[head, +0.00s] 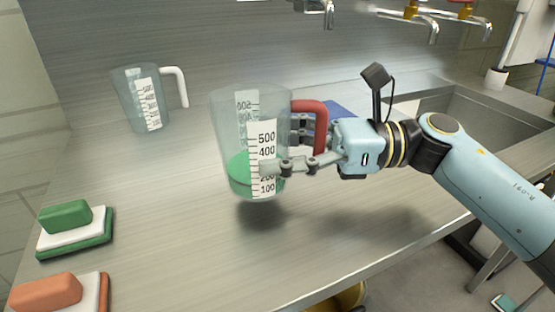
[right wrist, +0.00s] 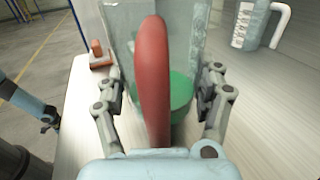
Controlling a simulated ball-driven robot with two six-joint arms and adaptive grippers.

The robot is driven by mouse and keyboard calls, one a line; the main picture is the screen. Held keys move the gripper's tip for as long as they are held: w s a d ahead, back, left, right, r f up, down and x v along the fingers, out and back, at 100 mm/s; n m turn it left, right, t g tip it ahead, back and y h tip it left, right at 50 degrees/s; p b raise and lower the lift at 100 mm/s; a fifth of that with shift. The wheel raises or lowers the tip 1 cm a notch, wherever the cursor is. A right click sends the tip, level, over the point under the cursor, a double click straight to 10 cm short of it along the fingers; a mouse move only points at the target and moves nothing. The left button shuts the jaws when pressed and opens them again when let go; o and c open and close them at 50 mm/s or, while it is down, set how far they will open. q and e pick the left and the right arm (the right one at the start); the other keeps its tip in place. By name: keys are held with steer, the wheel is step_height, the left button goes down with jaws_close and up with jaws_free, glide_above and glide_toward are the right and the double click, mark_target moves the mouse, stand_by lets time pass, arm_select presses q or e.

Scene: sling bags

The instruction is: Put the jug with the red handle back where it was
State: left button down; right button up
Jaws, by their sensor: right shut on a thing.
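The jug with the red handle (head: 231,117) is clear, with a white measuring scale and green liquid low inside. My right gripper (head: 283,150) is shut around its body, with the red handle between the jug and the palm. The jug is close to upright and hangs above the counter, its shadow apart below it. In the right wrist view the red handle (right wrist: 153,80) stands in the middle, between the two fingers (right wrist: 162,92). My left gripper does not show in the head view; in the right wrist view a gripper (right wrist: 48,121) shows at the left edge, its jaws too small to judge.
A second clear jug with a white handle (head: 128,97) stands at the back left. A green sponge (head: 66,216) and an orange sponge (head: 45,291) lie on stacks at the front left. A sink (head: 490,125) with taps is at the right. The counter's middle is clear.

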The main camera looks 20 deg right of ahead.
step_height(320, 180, down, 2)
steer(key=shift+f, duration=0.35)
steer(key=shift+f, duration=0.1)
steer(key=o, duration=1.6)
steer(key=shift+c, duration=0.2)
steer(key=shift+s+d, duration=0.1)
steer(key=shift+d, duration=0.15)
steer(key=b+v, duration=0.1)
steer(key=v, duration=1)
steer(key=shift+d, duration=0.3)
